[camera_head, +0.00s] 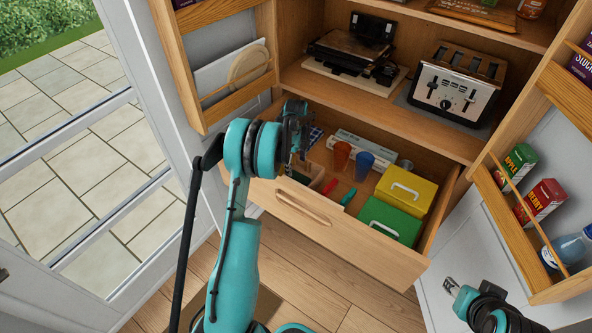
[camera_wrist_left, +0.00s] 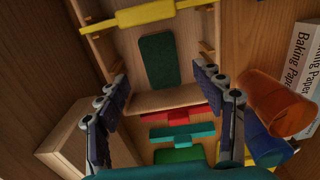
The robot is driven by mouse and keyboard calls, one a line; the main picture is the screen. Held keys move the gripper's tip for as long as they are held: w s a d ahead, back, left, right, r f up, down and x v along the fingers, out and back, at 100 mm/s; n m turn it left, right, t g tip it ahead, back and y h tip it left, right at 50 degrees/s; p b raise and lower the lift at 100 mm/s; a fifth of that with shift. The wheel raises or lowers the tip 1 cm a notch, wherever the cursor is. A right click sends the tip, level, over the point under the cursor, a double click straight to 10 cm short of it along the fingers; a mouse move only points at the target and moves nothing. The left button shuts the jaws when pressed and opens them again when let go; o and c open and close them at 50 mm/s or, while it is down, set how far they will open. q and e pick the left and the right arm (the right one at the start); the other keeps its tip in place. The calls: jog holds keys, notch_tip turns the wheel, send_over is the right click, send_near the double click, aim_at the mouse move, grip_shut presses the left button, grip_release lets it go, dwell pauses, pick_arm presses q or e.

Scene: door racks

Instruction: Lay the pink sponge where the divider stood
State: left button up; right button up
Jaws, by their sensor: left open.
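My left gripper (camera_head: 296,135) is over the left part of the open drawer (camera_head: 345,238). In the left wrist view its fingers (camera_wrist_left: 158,78) are spread apart with nothing between them. Beyond them a pale wooden tray (camera_wrist_left: 128,50) holds a dark green pad (camera_wrist_left: 158,60). A yellow bar with a tab (camera_wrist_left: 148,14) spans the tray's far part, like a divider. Red (camera_wrist_left: 178,116), teal (camera_wrist_left: 182,133) and green (camera_wrist_left: 180,155) tabbed pieces lie nearer. I cannot make out a pink sponge. My right gripper (camera_head: 451,286) is at lower right, its jaws unclear.
An orange cup (camera_head: 341,157), a blue cup (camera_head: 363,165) and a baking paper box (camera_wrist_left: 304,65) are beside the tray. Yellow (camera_head: 405,188) and green (camera_head: 389,221) boxes fill the drawer's right side. A toaster (camera_head: 452,90) stands on the shelf above. Open door racks flank the drawer.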

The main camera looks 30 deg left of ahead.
pick_arm(q)
jog(key=s+d+r+n+t, duration=0.2)
jog(key=s+d+r+n, duration=0.4)
jog(key=r, duration=0.5)
jog(key=s+d+r+n+t, duration=0.25)
jog(key=s+d+r, duration=0.4)
jog(key=r, duration=0.55)
jog(key=s+d+n+t, duration=0.1)
jog(key=s+d+n, duration=0.3)
jog(key=s, duration=0.4)
jog(key=s+d+f+n+t, duration=0.1)
jog(key=s+d+n, duration=0.4)
jog(key=s, duration=0.3)
jog(key=shift+s+n+t+p, duration=0.15)
jog(key=shift+n+t+p, duration=0.25)
jog(key=shift+n, duration=0.25)
jog(key=shift+f, duration=0.1)
